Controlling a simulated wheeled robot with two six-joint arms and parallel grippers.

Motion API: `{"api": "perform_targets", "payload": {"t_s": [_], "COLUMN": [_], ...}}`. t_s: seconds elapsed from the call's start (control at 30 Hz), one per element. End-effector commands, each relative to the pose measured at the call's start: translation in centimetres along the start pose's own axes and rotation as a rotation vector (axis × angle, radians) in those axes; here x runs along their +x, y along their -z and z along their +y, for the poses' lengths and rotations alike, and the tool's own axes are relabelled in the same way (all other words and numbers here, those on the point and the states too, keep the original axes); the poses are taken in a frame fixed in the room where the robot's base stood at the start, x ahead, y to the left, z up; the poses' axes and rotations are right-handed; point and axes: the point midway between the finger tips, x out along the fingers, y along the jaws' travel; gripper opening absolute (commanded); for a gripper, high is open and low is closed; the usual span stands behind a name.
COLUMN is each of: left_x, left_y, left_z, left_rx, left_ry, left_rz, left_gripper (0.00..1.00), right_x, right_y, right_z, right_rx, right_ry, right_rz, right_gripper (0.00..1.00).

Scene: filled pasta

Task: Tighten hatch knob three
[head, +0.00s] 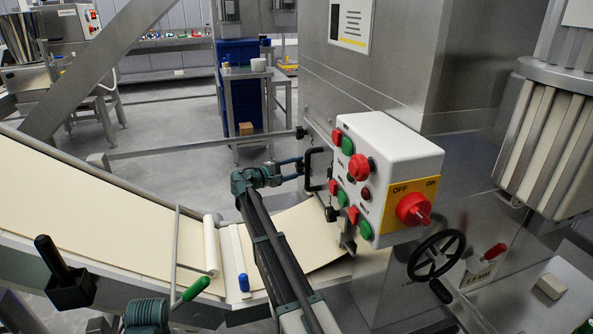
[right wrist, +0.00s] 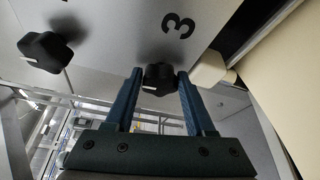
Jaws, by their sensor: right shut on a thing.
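Hatch knob three (right wrist: 160,78) is a black lobed knob with a white mark, beside the black number 3 on a grey hatch panel (right wrist: 115,25) in the right wrist view. My right gripper (right wrist: 160,92) has its two blue fingers on either side of this knob and is shut on it. In the head view my right gripper (head: 300,167) reaches to the machine's side, left of the control box; the knob there is hard to make out. A second black knob (right wrist: 45,52) sits on the panel to the left, clear of the fingers. My left gripper's fingers are not seen.
The white control box (head: 385,150) with red and green buttons and a red switch juts out right of my right gripper. A black handle (head: 308,170) is close by the fingers. A cream conveyor belt (head: 110,225) runs below left. A black handwheel (head: 436,257) is lower right.

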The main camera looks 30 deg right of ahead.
Motion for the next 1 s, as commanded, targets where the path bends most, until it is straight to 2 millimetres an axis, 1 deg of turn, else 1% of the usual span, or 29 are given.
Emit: {"api": "perform_targets", "payload": {"t_s": [0.03,0.57,0.6,0.67,0.7,0.73,1.0], "left_x": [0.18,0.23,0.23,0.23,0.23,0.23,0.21], "left_y": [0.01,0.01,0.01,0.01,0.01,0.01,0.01], "left_z": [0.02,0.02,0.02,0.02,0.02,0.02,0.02], "left_rx": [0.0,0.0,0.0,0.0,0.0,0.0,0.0], "left_ry": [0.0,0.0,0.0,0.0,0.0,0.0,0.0], "left_rz": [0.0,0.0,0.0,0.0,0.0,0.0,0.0], "left_gripper": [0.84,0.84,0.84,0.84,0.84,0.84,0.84], "right_x": [-0.14,-0.15,-0.15,-0.14,-0.12,-0.11,-0.08], "right_y": [-0.05,-0.09,-0.08,-0.07,-0.07,-0.06,-0.04], "right_z": [-0.25,-0.18,-0.18,-0.16,-0.14,-0.13,-0.06], "right_rx": [0.008,0.024,0.024,0.024,0.023,0.023,0.022], "right_ry": [0.001,-0.004,-0.004,-0.005,-0.006,-0.006,-0.008], "right_rz": [0.0,-0.001,-0.001,-0.001,-0.001,-0.001,-0.001], "right_gripper": [0.0,0.0,0.62,0.73,0.8,0.84,0.84]}}
